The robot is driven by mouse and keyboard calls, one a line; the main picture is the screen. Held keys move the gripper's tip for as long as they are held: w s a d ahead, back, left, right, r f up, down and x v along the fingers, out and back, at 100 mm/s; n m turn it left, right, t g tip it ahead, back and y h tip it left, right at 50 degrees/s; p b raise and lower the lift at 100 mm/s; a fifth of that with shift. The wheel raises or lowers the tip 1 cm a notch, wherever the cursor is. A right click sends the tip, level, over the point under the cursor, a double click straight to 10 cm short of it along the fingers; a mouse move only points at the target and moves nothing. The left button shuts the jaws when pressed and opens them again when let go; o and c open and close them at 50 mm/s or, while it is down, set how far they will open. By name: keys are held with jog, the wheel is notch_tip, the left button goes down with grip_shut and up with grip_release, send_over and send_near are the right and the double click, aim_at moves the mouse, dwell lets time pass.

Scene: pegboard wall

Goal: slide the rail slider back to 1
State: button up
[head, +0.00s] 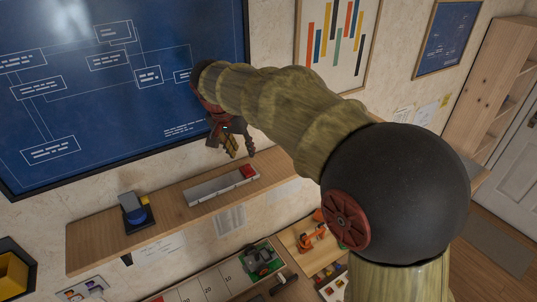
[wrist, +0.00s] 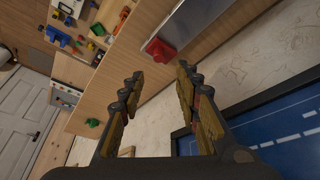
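The rail slider is a red block (head: 249,171) at the right end of a pale grey rail (head: 212,187) on the wooden wall shelf. The block also shows in the wrist view (wrist: 160,49), at the end of the grey rail. No number marks are readable on the rail. My gripper (head: 238,152) hangs above the shelf, near the red block and apart from it. In the wrist view my gripper (wrist: 158,80) has its fingers spread with nothing between them, and the red block appears beyond the gap between the tips.
A blue and grey device on a black base (head: 137,212) stands on the shelf (head: 100,237) left of the rail. A framed blue board (head: 80,85) hangs close behind my gripper. Below are a numbered board (head: 190,291), a green device (head: 262,260) and a small orange robot arm (head: 312,237).

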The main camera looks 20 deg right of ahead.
aim_at(248, 165)
jog(key=shift+m, duration=0.8)
jog(key=shift+s+p+x, duration=0.15)
jog(key=shift+p+x, duration=0.15)
jog(key=shift+x, duration=1.55)
jog(key=shift+s+p+x, duration=0.1)
jog(key=shift+p+x, duration=0.15)
jog(key=shift+x, duration=1.65)
jog(key=shift+a+f, duration=0.1)
jog(key=c, duration=0.4)
grip_shut()
